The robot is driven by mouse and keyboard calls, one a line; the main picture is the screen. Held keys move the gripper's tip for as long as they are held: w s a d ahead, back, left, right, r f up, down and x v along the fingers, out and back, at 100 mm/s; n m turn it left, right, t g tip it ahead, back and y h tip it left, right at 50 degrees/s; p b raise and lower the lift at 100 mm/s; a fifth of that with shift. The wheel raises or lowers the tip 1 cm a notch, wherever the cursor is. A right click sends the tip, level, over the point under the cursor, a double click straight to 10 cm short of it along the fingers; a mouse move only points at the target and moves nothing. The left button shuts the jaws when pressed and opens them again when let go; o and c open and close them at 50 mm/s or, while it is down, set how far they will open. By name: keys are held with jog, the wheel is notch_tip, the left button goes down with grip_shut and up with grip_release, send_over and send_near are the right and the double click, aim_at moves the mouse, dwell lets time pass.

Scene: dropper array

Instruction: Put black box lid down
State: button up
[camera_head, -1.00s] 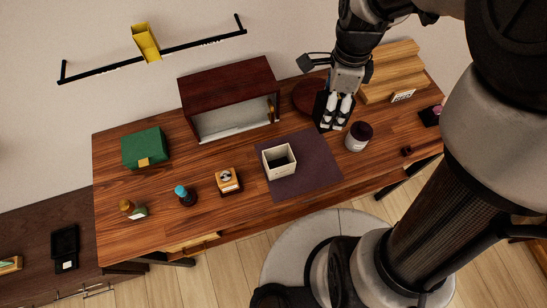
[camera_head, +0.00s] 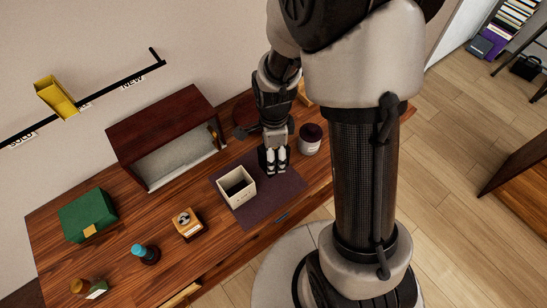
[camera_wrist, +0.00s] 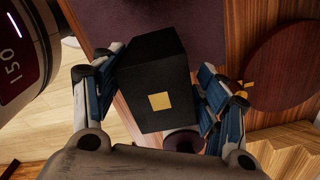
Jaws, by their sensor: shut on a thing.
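My gripper (camera_head: 275,167) is shut on the black box lid (camera_wrist: 153,82), a black block shape with a small gold square on its face. In the wrist view the lid sits between both fingers; in the head view it is mostly hidden by them. My gripper is near the back right edge of the purple mat (camera_head: 260,213). I cannot tell how high the lid is above the table.
A jar with a dark lid (camera_head: 310,138) stands right of my gripper. A dark red open-fronted cabinet (camera_head: 160,125) stands at the back left. A dark red round disc (camera_wrist: 290,70) is close to the gripper. A small wooden box (camera_head: 188,224) stands left.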

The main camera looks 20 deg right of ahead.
jog(key=shift+f+b, duration=0.3)
jog(key=shift+f, duration=1.1)
jog(key=shift+f, duration=0.15)
jog(key=o, duration=1.2)
jog(key=shift+c, duration=0.2)
